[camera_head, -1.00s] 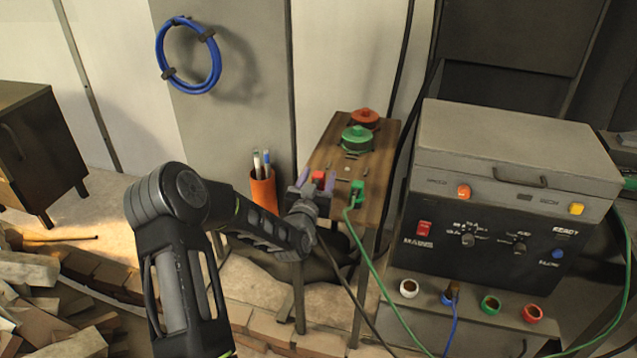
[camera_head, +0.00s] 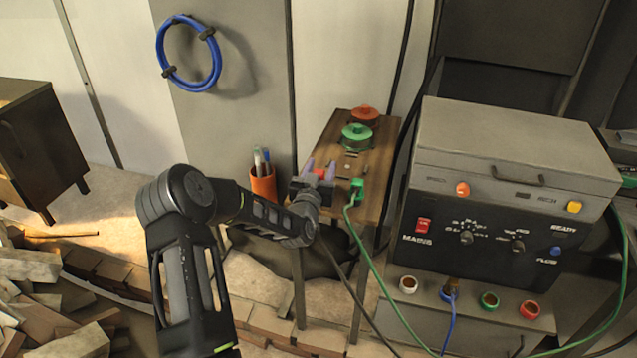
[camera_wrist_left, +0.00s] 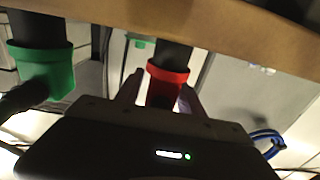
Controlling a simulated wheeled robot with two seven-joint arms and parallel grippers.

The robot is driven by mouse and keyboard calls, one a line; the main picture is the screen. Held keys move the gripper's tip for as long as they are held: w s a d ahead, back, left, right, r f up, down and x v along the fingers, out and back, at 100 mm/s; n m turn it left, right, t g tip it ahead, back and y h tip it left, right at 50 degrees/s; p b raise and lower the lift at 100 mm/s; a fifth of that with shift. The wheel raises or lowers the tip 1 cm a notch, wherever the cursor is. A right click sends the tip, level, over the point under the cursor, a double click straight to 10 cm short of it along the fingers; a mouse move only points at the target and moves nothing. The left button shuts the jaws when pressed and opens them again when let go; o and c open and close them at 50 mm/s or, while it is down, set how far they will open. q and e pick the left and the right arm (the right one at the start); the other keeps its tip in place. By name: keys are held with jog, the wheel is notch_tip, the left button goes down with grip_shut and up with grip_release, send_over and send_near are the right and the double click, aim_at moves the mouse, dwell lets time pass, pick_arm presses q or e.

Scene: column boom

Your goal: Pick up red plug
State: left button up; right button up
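In the head view only a little of the red plug (camera_head: 320,172) shows between the fingers. My left gripper (camera_head: 321,169) is open, with one finger on each side of the red plug. In the left wrist view the gripper (camera_wrist_left: 160,98) shows a gap between its left finger and the plug. The green plug (camera_wrist_left: 45,70) is left of it there. The green plug (camera_head: 357,187) is to the right in the head view.
A green reel (camera_head: 357,135) and a red reel (camera_head: 364,114) stand on the table. An orange cup with pens (camera_head: 263,184) is left of the gripper. A grey control box (camera_head: 480,215) with sockets and cables stands at right. A green cable (camera_head: 362,243) runs from the green plug.

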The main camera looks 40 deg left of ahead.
pick_arm(q)
grip_shut()
jog(key=shift+r, duration=0.15)
dwell(0.5)
